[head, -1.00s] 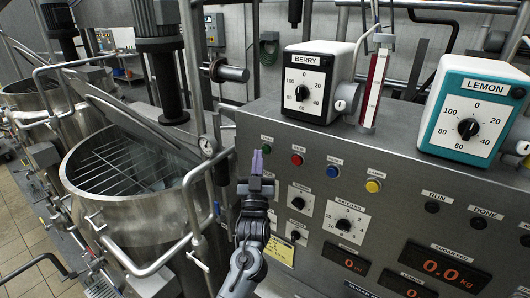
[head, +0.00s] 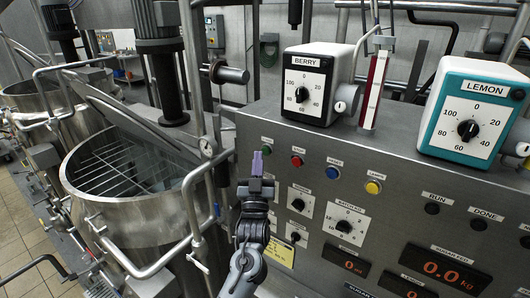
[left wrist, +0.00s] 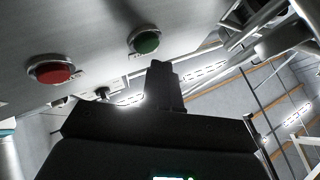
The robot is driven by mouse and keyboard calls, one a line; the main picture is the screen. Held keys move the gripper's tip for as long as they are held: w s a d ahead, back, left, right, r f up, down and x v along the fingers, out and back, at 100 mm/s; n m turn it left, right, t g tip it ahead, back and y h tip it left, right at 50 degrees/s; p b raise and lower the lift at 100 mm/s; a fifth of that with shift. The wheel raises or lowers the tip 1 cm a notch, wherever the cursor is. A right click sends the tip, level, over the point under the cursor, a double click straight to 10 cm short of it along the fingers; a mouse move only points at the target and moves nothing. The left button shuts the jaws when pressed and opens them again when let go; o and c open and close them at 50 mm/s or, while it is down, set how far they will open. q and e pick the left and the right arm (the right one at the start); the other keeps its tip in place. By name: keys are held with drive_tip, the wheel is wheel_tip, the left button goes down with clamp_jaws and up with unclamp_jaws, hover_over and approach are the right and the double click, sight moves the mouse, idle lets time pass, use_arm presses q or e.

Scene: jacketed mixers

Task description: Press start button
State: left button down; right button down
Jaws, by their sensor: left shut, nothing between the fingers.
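A green button (head: 266,150) sits at the upper left of the grey control panel (head: 400,205), under a small label too small to read surely. The green button also shows in the left wrist view (left wrist: 147,42). My left gripper (head: 257,162) has purple fingertips, is shut and empty, and points up just left of and below the green button in the head view. In the left wrist view its dark fingers (left wrist: 165,85) end just below the green button, with a gap in the picture; contact is not seen. My right gripper is not in view.
A red button (head: 297,161), blue button (head: 333,172) and yellow button (head: 373,187) follow to the right. Below are knobs and red displays. Berry (head: 307,85) and Lemon (head: 470,118) dial boxes stand above. A steel mixer (head: 130,205) with a grille is left.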

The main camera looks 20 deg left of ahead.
use_arm(q)
drive_tip(key=shift+w, duration=0.1)
idle(0.8)
drive_tip(key=shift+w+d+b, duration=0.15)
drive_tip(key=shift+w+b, duration=0.2)
drive_tip(key=shift+b, duration=0.05)
drive_tip(key=shift+w+d+b, duration=0.1)
drive_tip(key=shift+w+b, duration=0.25)
drive_tip(key=shift+b, duration=0.05)
idle(0.6)
idle(0.4)
drive_tip(key=shift+s+a+p, duration=0.2)
drive_tip(key=shift+s+p, duration=0.4)
drive_tip(key=shift+s, duration=0.15)
